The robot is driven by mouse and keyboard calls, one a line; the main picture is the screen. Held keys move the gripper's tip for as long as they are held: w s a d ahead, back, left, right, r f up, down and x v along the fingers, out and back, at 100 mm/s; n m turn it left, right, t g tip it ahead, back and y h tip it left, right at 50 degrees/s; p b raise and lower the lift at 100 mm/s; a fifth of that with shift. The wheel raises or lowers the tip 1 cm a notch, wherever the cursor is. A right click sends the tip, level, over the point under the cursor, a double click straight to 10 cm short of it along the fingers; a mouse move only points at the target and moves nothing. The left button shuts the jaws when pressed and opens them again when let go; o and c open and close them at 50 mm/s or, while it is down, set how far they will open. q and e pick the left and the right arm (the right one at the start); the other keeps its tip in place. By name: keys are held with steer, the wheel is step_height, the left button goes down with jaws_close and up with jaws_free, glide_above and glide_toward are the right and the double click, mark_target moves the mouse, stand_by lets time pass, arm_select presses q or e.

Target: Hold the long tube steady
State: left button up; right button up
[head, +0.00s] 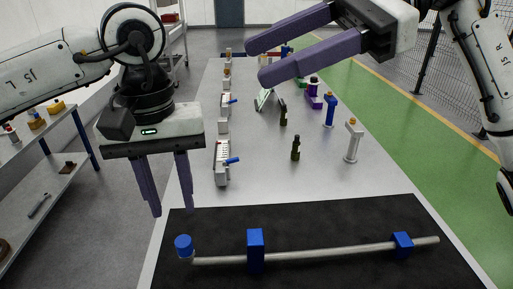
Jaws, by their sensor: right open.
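The long tube (330,252) is a pale grey rod lying across the black mat (320,222) at the near end of the table. It passes through or against a tall blue block (255,243) left of its middle and a smaller blue block (402,241) near its right end. A round blue piece (184,243) is at or beside its left end; I cannot tell if they are joined. My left gripper (172,211) points down, open and empty, above the mat's left edge. My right gripper (257,64) is open and empty, high over the table, fingers pointing left, apart from the tube.
The table (270,180) runs away from me. Clamp-like grey parts (222,160) line its left side. Small dark bottles (295,150), a white post (353,140) and a blue post (330,110) stand at right. A shelf (60,185) is at far left.

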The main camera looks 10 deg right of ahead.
steer(key=s+a+f+n+g+h, duration=0.2)
steer(key=s+a+f+n+h, duration=0.5)
steer(key=s+a+f+n, duration=0.5)
steer(key=n+t+h, duration=0.2)
steer(key=t+h, duration=0.4)
steer(key=h, duration=0.1)
glide_above(255, 243)
steer(key=f, duration=0.9)
steer(key=s+f, duration=0.1)
steer(key=f, duration=0.4)
steer(key=x, duration=1)
steer(key=shift+f, duration=0.1)
